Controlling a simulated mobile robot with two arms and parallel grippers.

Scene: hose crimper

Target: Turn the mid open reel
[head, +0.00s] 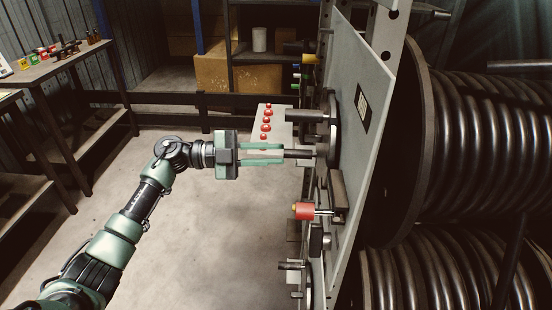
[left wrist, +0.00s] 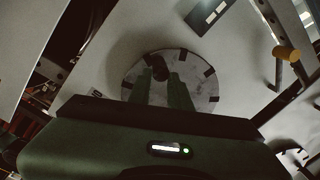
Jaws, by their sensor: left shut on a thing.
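The open reel's round disc (head: 334,128) sits edge-on on the grey panel in the head view. In the left wrist view it is a pale disc (left wrist: 205,88) with dark marks at its rim. A dark handle (head: 302,154) sticks out from it to the left, below another grey peg (head: 304,116). My left gripper (head: 283,154) is shut on the handle, its fingers level and pointing right at the panel. In the left wrist view the fingers (left wrist: 165,88) reach over the disc with the dark handle end (left wrist: 160,70) between them. My right gripper is not in view.
The grey panel (head: 362,75) carries a red knob (head: 304,211) below the gripper and another handle (head: 291,265) lower. A box with red buttons (head: 275,112) stands behind the fingers. Large hose coils (head: 490,130) fill the right. A workbench (head: 45,68) stands left; the floor between is clear.

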